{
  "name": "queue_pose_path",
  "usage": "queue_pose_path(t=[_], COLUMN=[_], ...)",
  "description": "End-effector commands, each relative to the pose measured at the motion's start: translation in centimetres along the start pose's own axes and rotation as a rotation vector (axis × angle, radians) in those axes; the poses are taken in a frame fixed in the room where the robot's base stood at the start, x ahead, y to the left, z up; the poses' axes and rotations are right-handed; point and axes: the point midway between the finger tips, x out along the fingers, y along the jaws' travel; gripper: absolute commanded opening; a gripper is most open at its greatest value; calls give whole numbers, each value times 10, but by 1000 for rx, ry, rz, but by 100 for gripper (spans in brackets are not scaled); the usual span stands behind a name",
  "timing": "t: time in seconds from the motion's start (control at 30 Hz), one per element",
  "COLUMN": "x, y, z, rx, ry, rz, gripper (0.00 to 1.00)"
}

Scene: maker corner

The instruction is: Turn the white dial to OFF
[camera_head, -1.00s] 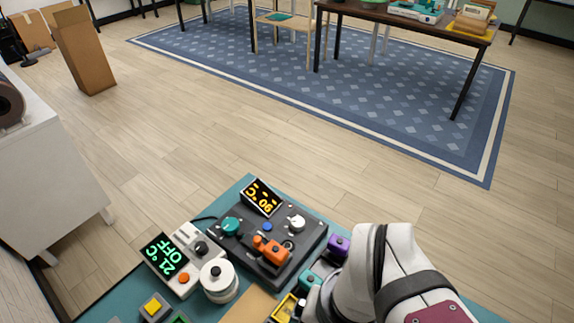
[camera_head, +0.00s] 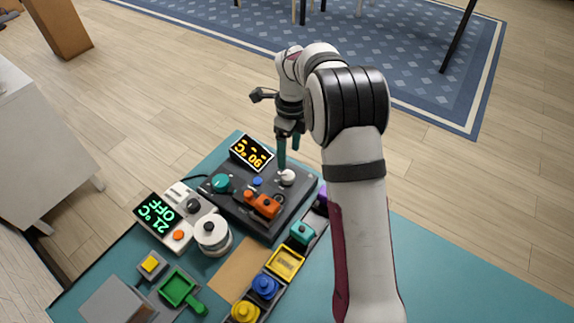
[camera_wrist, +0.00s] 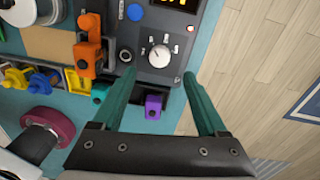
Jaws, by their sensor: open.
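The white dial (camera_head: 287,177) sits on the dark control panel (camera_head: 238,220), near its right corner. In the wrist view the white dial (camera_wrist: 159,55) has a dark pointer line and small white marks around it; the lettering is too small to read. My gripper (camera_head: 288,160) is above the panel beside the dial in the head view. In the wrist view my gripper (camera_wrist: 160,75) has its two green fingers spread apart, with the dial beyond and between their tips. The fingers hold nothing. Contact with the dial is not visible.
The panel also carries an orange clamp (camera_head: 262,204), a teal knob (camera_head: 221,183), a blue button (camera_head: 258,181) and a display (camera_head: 251,153) with yellow digits. Coloured parts line the panel's front right side.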

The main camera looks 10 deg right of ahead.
Motion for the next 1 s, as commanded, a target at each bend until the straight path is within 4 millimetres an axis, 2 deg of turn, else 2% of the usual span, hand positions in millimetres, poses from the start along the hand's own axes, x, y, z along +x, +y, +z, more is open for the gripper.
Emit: queue_pose_path(t=[0.1,0.3,0.47,0.7,0.77,1.0], x=[34,68,77,78,78,78], y=[1,1,0,0,0,0], z=[-1,0,0,0,0,0], rx=[-1,-1,-2,-2,-2,-2], ry=[2,0,-2,-2,-2,-2], rz=[4,2,0,-1,-1,0], gripper=[76,76,76,76,67,24])
